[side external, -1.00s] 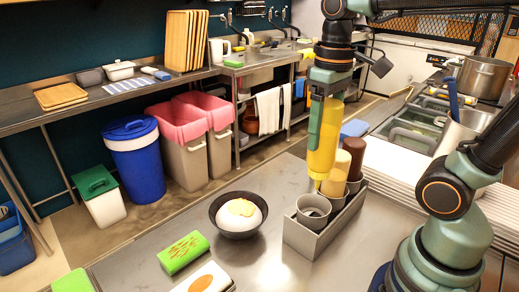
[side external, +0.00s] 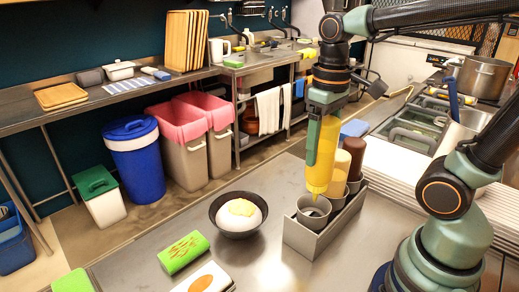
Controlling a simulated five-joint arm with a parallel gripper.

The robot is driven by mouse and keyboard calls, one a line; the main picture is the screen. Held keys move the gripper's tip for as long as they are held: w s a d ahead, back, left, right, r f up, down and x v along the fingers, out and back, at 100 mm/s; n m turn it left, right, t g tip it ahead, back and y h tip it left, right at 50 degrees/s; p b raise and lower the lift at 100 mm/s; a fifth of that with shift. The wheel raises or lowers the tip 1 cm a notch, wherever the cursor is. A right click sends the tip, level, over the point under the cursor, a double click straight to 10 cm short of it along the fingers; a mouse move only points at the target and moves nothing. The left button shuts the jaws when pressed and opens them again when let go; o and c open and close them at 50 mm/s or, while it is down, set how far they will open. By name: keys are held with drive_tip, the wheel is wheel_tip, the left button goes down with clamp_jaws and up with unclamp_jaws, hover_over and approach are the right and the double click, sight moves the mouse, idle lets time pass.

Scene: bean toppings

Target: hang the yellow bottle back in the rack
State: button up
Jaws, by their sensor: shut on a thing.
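My gripper (side external: 322,108) is shut on the yellow bottle (side external: 323,158) and holds it nozzle down. The bottle is close to upright, with its tip just above or at the near round holder (side external: 313,209) of the grey rack (side external: 318,243). I cannot tell whether the tip is inside the holder's rim. A second yellowish bottle (side external: 340,172) and a brown bottle (side external: 355,152) stand in the holders behind it. My gripper and the held bottle partly hide the second bottle.
A dark bowl (side external: 222,224) with a white mound and yellow topping stands left of the rack. Green packets (side external: 184,252) and a white packet (side external: 205,279) lie at the front left. A stack of white trays (side external: 395,172) is right of the rack.

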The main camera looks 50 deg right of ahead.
sight(316, 189)
drive_tip(key=shift+f, duration=1.85)
drive_tip(key=shift+f, duration=2.15)
drive_tip(key=shift+f, duration=1.35)
drive_tip(key=o, duration=0.7)
